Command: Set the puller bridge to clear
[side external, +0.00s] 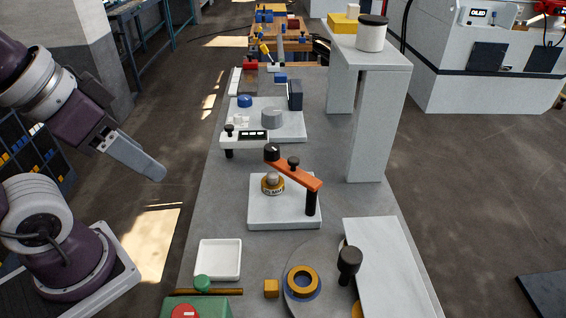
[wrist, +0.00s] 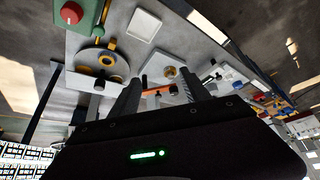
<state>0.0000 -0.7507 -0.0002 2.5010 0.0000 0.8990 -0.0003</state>
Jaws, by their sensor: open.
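The puller bridge (side external: 296,171) is an orange bar on a black post (side external: 311,202) at the right of a white base plate (side external: 262,221). The bar passes over or close beside a brass, labelled round part (side external: 272,186) on the plate. My gripper (side external: 160,175) is open and empty, left of the bench and well apart from the bridge. In the wrist view, the orange bar (wrist: 158,91) appears beyond and between the fingers (wrist: 160,90).
A white tray (side external: 219,260) and green box with a red button (side external: 196,310) are at the near left. A disc with a brass ring (side external: 303,281) and black knob (side external: 349,260) stand near right. A tall grey stand (side external: 372,115) rises behind right.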

